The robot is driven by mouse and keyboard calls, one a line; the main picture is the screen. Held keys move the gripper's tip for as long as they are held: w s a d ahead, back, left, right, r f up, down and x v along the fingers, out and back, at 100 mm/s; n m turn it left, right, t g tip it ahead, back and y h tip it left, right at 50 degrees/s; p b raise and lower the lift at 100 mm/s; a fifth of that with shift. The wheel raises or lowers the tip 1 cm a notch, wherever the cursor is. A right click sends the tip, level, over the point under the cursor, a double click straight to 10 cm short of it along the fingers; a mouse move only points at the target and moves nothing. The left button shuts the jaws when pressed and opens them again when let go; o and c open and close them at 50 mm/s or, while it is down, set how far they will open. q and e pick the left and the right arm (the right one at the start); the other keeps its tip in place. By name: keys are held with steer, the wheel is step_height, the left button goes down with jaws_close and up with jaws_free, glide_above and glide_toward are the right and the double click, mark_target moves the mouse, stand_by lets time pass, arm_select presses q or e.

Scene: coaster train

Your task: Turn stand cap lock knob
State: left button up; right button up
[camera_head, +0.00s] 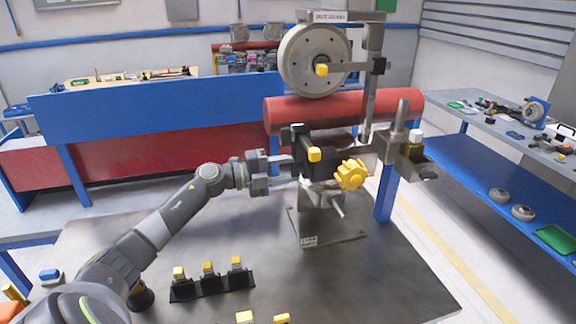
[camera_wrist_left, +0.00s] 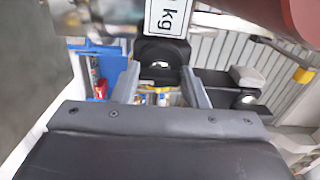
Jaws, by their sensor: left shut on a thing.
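The stand (camera_head: 320,212) rises from a plate on the grey table. It carries a yellow star-shaped knob (camera_head: 353,174), a smaller yellow knob (camera_head: 314,154) and a black block (camera_head: 297,132). Which part is the cap lock knob is not clear. My left gripper (camera_head: 296,173) reaches in from the left beside the stand, left of the star knob. In the left wrist view, its two fingers (camera_wrist_left: 160,80) sit either side of a black part with a round silver spot (camera_wrist_left: 160,63). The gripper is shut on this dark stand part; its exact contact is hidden. My right gripper is out of view.
A black holder (camera_head: 212,288) with yellow-topped pieces lies on the table at front left. A side bench (camera_head: 505,150) with parts is at right. The table's front right is clear.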

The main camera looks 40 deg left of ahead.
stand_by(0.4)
arm_select(q)
steer(key=o, duration=1)
steer(key=shift+w, duration=0.1)
steer(key=shift+a, duration=0.1)
